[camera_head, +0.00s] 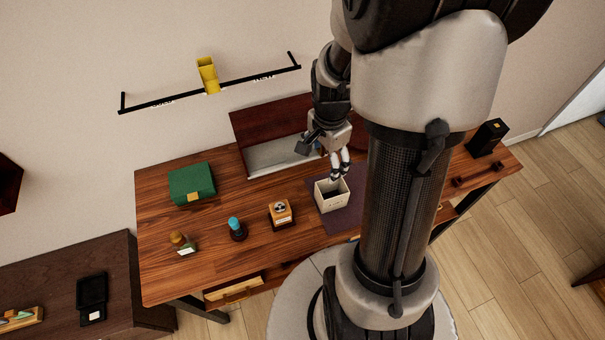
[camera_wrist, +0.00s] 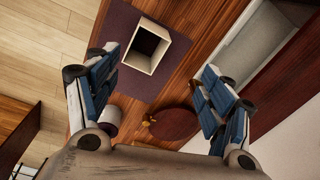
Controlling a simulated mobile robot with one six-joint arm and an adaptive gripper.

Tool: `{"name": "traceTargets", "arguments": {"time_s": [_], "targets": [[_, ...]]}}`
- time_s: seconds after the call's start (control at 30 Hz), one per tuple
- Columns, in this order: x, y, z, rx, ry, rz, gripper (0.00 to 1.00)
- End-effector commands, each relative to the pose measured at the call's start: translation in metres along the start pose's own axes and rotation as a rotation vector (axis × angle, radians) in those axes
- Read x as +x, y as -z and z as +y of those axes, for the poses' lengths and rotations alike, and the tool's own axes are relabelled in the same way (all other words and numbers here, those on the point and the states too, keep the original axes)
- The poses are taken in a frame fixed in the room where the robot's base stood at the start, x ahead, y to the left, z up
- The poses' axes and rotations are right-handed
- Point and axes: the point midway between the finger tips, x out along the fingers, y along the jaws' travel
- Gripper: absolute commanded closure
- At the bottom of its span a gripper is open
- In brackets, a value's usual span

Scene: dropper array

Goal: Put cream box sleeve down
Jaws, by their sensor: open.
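The cream box sleeve (camera_head: 331,196) is an open-topped cream box shape with a dark inside. It stands on the dark purple mat (camera_head: 349,217) on the wooden desk. In the wrist view the sleeve (camera_wrist: 155,46) sits on the mat (camera_wrist: 120,28), beyond the fingertips. My gripper (camera_head: 340,173) is just above the sleeve's back edge in the head view. In the wrist view my gripper (camera_wrist: 155,75) is wide open, with nothing between its fingers, and is apart from the sleeve.
A wooden box with a cream label (camera_head: 280,213), a blue-topped stamp (camera_head: 237,229), a small bottle (camera_head: 183,243) and a green box (camera_head: 192,183) stand left on the desk. A red-brown round thing (camera_wrist: 175,124) lies near my fingers. A black box (camera_head: 487,137) stands far right.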

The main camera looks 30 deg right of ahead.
Motion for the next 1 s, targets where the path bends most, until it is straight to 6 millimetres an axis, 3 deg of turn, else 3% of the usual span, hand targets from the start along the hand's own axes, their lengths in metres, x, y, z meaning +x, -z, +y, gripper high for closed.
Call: {"name": "traceTargets", "arguments": {"time_s": [0.03,0.2,0.4,0.53,0.7,1.0], "targets": [[-0.027,-0.014,-0.006,-0.114,0.036,0.018,0.26],[-0.102,-0.067,0.002,-0.541,0.118,0.070,0.26],[-0.165,-0.123,0.037,-1.027,0.210,0.151,0.26],[-0.188,-0.147,0.063,-1.279,0.254,0.204,0.26],[-0.199,-0.162,0.085,-1.468,0.285,0.248,0.26],[-0.201,-0.164,0.089,-1.511,0.290,0.258,0.26]]}}
